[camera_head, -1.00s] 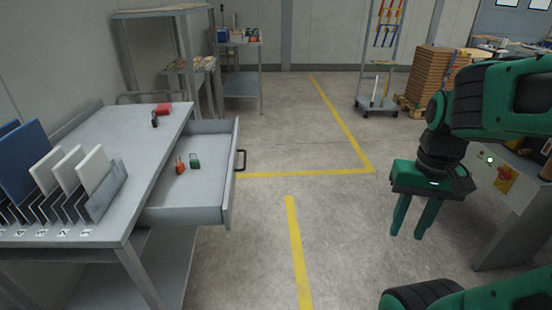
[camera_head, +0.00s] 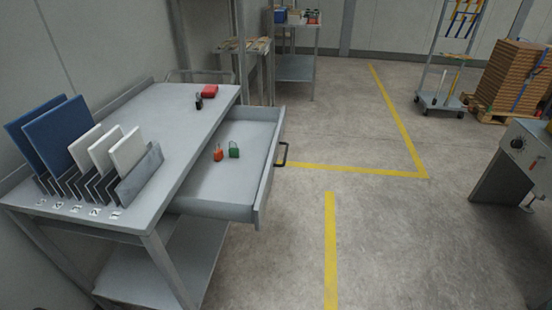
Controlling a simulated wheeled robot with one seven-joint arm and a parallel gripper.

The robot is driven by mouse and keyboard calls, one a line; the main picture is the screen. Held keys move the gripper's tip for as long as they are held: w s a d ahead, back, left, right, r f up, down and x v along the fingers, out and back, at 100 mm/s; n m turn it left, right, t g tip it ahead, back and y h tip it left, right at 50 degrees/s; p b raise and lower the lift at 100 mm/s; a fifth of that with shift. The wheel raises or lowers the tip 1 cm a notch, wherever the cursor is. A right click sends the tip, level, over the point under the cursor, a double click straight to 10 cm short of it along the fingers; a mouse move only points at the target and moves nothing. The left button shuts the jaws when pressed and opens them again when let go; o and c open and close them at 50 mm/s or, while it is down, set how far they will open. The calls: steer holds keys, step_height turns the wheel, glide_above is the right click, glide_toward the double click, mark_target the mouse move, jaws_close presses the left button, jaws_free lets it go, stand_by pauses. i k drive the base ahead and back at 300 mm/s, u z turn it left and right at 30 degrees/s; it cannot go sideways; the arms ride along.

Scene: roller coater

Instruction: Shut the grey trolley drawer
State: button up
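The grey trolley (camera_head: 180,115) stands at the left in the head view. Its grey drawer (camera_head: 215,188) is pulled out toward the right, with a dark bar handle (camera_head: 283,154) on its front panel (camera_head: 269,168). A red padlock (camera_head: 218,153) and a green padlock (camera_head: 234,149) lie inside the drawer. My gripper is out of the picture, so its state is hidden. Nothing touches the drawer front or handle.
A rack with blue and white panels (camera_head: 90,150) and a small red item (camera_head: 209,91) sit on the trolley top. The floor right of the drawer is clear, with yellow lines (camera_head: 331,250). A grey machine (camera_head: 515,165) stands at the right edge.

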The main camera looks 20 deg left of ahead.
mark_target(233, 190)
steer(key=z, duration=0.1)
steer(key=i, duration=0.9)
steer(key=u, duration=1.75)
steer(key=k, duration=0.75)
steer(key=z, duration=0.2)
steer(key=i, duration=0.5)
